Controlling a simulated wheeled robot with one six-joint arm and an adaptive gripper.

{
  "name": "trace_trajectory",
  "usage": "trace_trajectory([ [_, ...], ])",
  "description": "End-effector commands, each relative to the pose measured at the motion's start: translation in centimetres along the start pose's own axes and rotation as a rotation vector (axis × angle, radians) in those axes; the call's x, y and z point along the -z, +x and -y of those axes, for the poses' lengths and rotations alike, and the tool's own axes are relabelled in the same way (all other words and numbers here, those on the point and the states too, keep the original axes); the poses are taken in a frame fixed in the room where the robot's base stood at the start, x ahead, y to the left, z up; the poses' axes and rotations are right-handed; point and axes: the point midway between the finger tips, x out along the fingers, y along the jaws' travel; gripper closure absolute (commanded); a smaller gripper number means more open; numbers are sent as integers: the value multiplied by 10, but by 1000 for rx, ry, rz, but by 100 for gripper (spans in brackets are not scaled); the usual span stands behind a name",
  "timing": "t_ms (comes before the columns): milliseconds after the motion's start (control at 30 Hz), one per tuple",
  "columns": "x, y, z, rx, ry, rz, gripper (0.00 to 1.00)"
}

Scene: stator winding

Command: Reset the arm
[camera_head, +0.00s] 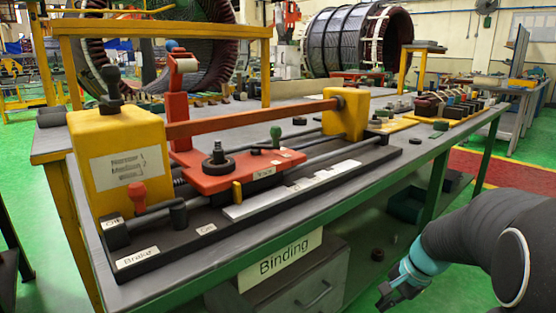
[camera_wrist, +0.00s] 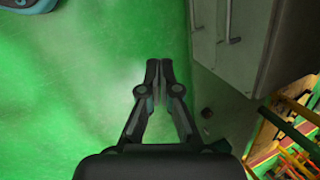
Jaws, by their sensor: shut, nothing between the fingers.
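My gripper (camera_head: 388,297) shows at the lower right of the head view, at the end of my dark arm with a teal band at the wrist. It hangs low, in front of the workbench and below the level of its top. In the wrist view my gripper (camera_wrist: 158,68) points down toward the green floor. Its two black fingers are together at the tips, and nothing is between them.
A workbench (camera_head: 480,135) carries a yellow and red binding machine (camera_head: 118,150). A grey drawer cabinet (camera_head: 325,290) under it also shows in the wrist view (camera_wrist: 228,50). Green floor (camera_wrist: 70,90) lies clear at left there. Large stators (camera_head: 345,40) stand behind.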

Motion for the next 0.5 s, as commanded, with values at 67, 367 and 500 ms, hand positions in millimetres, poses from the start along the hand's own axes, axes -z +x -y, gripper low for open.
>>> trace_trajectory([
  [67,-24,-13,-10,-37,-152,-29,100],
  [367,-95,-50,-48,-163,-625,-135,100],
  [500,-122,-64,-64,-200,-785,-194,100],
])
